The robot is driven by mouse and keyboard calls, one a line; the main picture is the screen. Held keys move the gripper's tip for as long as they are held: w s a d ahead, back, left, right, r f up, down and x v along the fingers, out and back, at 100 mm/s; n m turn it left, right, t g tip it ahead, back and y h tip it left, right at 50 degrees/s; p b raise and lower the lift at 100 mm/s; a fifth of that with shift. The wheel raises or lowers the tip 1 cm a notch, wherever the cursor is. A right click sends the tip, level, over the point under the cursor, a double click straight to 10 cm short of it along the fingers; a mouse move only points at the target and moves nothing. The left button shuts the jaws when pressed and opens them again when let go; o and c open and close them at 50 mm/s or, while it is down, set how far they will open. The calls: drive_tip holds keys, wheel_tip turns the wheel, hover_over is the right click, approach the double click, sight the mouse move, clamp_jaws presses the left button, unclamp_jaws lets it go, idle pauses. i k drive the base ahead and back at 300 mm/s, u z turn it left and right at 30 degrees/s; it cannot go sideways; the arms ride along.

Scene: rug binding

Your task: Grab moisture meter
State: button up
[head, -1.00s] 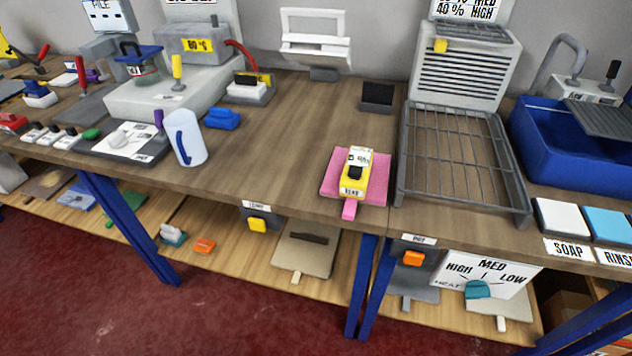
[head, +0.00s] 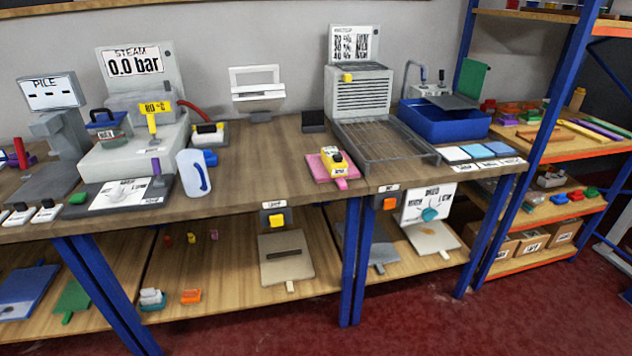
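The moisture meter is most likely the yellow handheld device (head: 337,161) with a white and black top, since its label is too small to read. It lies on a pink pad (head: 313,167) with a pink tab, near the front edge of the wooden workbench (head: 262,165). It sits just left of the wire drying rack. Nothing covers it. My gripper is not in view.
The wire rack (head: 385,143) stands right of the pad, before a grey vented heater (head: 360,92). A blue basin (head: 440,122) lies farther right. A white jug (head: 193,172) and a steam unit (head: 132,148) stand left. Bare bench lies between jug and pad.

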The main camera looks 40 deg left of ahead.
sight(338, 169)
drive_tip(key=k, duration=0.25)
drive_tip(key=u, duration=0.55)
drive_tip(key=i, duration=1.5)
drive_tip(key=z, duration=0.05)
